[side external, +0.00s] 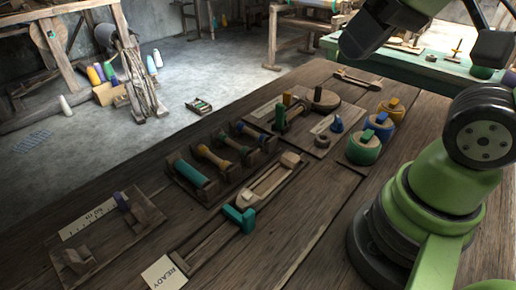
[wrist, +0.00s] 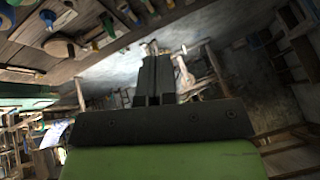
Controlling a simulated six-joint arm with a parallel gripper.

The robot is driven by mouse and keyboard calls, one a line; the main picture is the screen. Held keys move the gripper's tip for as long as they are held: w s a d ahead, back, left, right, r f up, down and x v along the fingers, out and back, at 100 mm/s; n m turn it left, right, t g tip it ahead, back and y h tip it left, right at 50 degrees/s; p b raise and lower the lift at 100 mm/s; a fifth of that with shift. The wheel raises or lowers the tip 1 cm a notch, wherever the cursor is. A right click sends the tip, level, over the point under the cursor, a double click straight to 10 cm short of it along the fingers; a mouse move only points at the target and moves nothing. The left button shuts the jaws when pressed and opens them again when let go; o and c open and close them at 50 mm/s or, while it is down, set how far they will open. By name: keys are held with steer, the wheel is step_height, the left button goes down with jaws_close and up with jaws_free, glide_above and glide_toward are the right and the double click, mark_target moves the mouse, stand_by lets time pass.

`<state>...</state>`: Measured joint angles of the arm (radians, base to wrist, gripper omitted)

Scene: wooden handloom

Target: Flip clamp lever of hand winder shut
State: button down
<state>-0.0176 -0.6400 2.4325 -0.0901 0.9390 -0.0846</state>
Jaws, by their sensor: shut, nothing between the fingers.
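My gripper (wrist: 155,62) is shut and empty in the wrist view, its two dark fingers side by side. It is raised away from the table, with the floor and room beyond it. In the side view, dark parts of my arm show at the top right; the fingertips are not clear there. A board with a round wooden disc (side external: 324,99) and a green upright spool (side external: 280,117) sits at the table's middle back. It may be the hand winder, but I cannot be sure. Its clamp lever is too small to tell, and nothing touches the board.
A rack of colored bobbins (side external: 197,172) sits left of a long wooden slide with a teal block (side external: 239,217). A READY card (side external: 165,273) lies at the front. Colored lidded pots (side external: 364,148) stand near my base.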

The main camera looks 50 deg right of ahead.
steer(key=w+d+f+g+h, duration=0.1)
steer(key=w+f+g, duration=0.1)
steer(key=w, duration=0.4)
steer(key=w+d+f+g+h, duration=0.1)
steer(key=w+d+g+h, duration=0.1)
steer(key=w, duration=0.5)
steer(key=n+g+h, duration=0.2)
steer(key=n+h, duration=0.1)
glide_toward(278, 121)
steer(key=a+f, duration=0.1)
steer(key=f, duration=0.2)
steer(key=a+f, duration=0.1)
steer(key=shift+a+f, duration=0.2)
steer(key=shift+a, duration=0.1)
steer(key=d, duration=0.2)
steer(key=shift+w+d+r, duration=0.1)
steer(key=shift+d+r, duration=0.05)
steer(key=shift+d, duration=0.85)
steer(key=shift+d+r, duration=0.1)
